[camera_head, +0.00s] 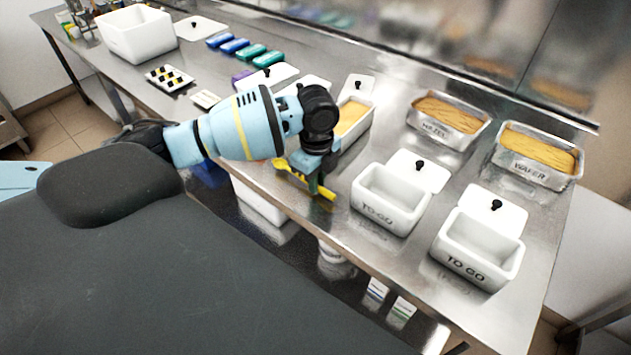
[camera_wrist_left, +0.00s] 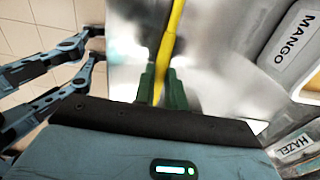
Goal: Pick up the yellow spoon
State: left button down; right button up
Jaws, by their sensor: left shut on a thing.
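The yellow spoon (camera_head: 325,192) is at the front edge of the steel table, just left of the white TO GO tubs. My left gripper (camera_head: 314,184) points down and is shut on the spoon. In the left wrist view the spoon's long yellow handle (camera_wrist_left: 173,35) runs up from between the dark green fingers of my left gripper (camera_wrist_left: 161,88). The fingers and wrist hide part of the spoon. I cannot tell whether it still touches the table. My right gripper is not recognisable in either view.
Two white TO GO tubs (camera_head: 388,205) (camera_head: 476,245) with lids stand to the right. Steel pans labelled HAZEL (camera_head: 436,131) and WAFER (camera_head: 530,170) stand behind. A filled white tub (camera_head: 366,122) is close behind my wrist. Coloured blocks (camera_head: 235,46) lie farther left.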

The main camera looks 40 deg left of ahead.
pick_arm(q)
jog(key=shift+s+a+r, duration=0.1)
jog(key=shift+s+r, duration=0.05)
jog(key=shift+r, duration=0.45)
jog(key=shift+s+a+r, duration=0.1)
jog(key=shift+r, duration=0.45)
jog(key=s+a+r, duration=0.1)
jog(key=s+a, duration=0.3)
jog(key=s, duration=1.1)
jog(key=shift+r+p, duration=0.15)
jog(key=shift+p, duration=0.25)
jog(key=w+d+r+n, duration=0.2)
jog(key=d+n, duration=0.5)
jog(key=n, duration=0.2)
jog(key=w+d+r+n, duration=0.2)
jog(key=d+n, duration=0.4)
jog(key=n, duration=0.3)
jog(key=shift+w+d+r+n, duration=0.4)
jog(key=shift+w, duration=0.05)
